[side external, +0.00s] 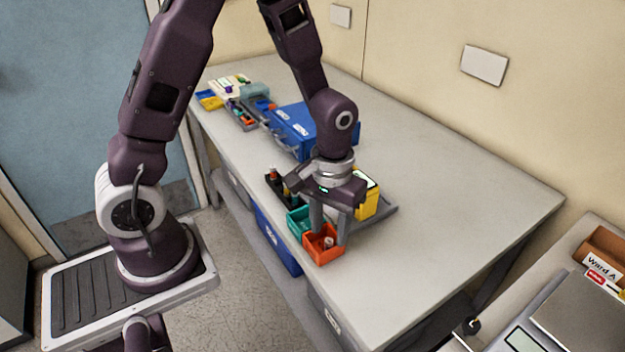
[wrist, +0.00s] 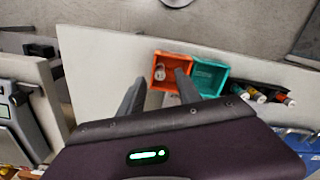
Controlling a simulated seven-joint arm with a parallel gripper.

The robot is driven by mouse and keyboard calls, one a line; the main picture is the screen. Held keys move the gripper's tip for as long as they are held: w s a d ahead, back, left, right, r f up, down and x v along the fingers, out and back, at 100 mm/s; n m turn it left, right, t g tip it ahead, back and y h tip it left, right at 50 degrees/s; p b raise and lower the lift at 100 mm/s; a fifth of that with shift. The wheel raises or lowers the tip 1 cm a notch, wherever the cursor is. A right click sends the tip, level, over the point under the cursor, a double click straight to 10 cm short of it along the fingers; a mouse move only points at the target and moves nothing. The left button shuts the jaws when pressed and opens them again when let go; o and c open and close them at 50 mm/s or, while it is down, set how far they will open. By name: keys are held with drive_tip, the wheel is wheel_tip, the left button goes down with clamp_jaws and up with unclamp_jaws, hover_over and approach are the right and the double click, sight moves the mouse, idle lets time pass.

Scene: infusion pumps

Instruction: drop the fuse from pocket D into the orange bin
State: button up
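The orange bin (side external: 311,251) stands near the table's front edge, and it also shows in the wrist view (wrist: 173,57). A small pale cylindrical thing, which looks like a fuse (wrist: 159,73), is inside the bin. It also shows in the side view (side external: 328,242). My gripper (side external: 330,234) is over the bin, pointing down, with its fingers well apart. In the wrist view my gripper (wrist: 161,78) shows nothing held between the fingers. A black pocket rack (wrist: 240,91) with several small coloured cylinders lies beyond the teal bin. The pocket letters cannot be read.
A teal bin (side external: 295,226) adjoins the orange bin. A yellow device (side external: 368,200) stands close behind my gripper on a grey base. A blue case (side external: 292,122) and several small containers sit farther back. The table's right side is clear.

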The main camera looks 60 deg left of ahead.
sight(329, 240)
drive_tip(key=shift+r, duration=0.1)
wheel_tip(329, 240, up, 7)
idle(0.3)
drive_tip(key=s+a+r+m+t, duration=0.1)
drive_tip(key=s+r+m+t, duration=0.3)
drive_tip(key=s+r, duration=0.9)
drive_tip(key=shift+s+a+r+t, duration=0.15)
drive_tip(key=shift+s+r+t, duration=0.25)
drive_tip(key=shift+s+t, duration=0.35)
drive_tip(key=shift+w, duration=0.1)
